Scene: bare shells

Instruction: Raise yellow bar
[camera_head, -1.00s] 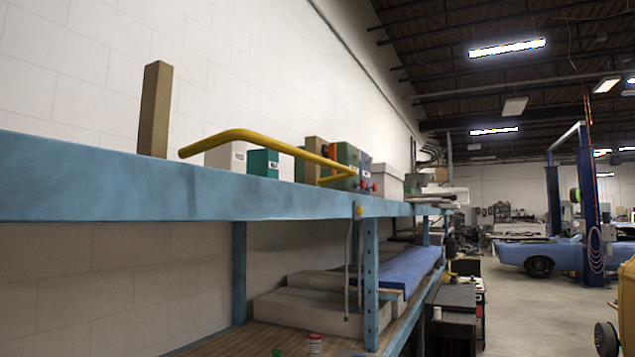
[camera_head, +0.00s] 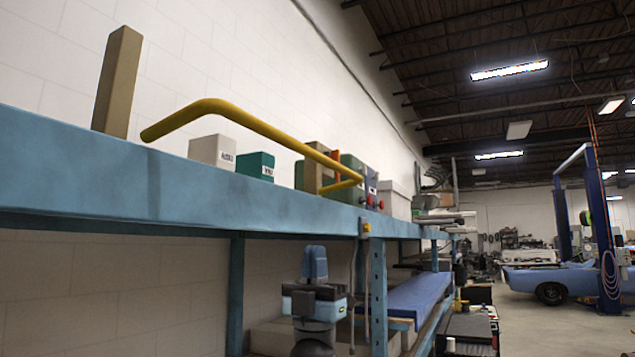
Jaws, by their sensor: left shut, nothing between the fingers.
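The yellow bar (camera_head: 255,128) is a bent, U-shaped tube at the top of the blue shelf. Its long side slopes down to the right, and its bent ends are at left and right. My left gripper (camera_head: 314,250) points upward in front of the shelf, below the bar's right end and below the shelf's front beam. It is shut and empty, apart from the bar. My right gripper is not in view.
The blue shelf beam (camera_head: 200,190) runs across the view, with a blue upright (camera_head: 378,290) right of my gripper. A brown post (camera_head: 117,82), a white box (camera_head: 212,150) and a teal box (camera_head: 255,166) stand on top. Open floor lies at right.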

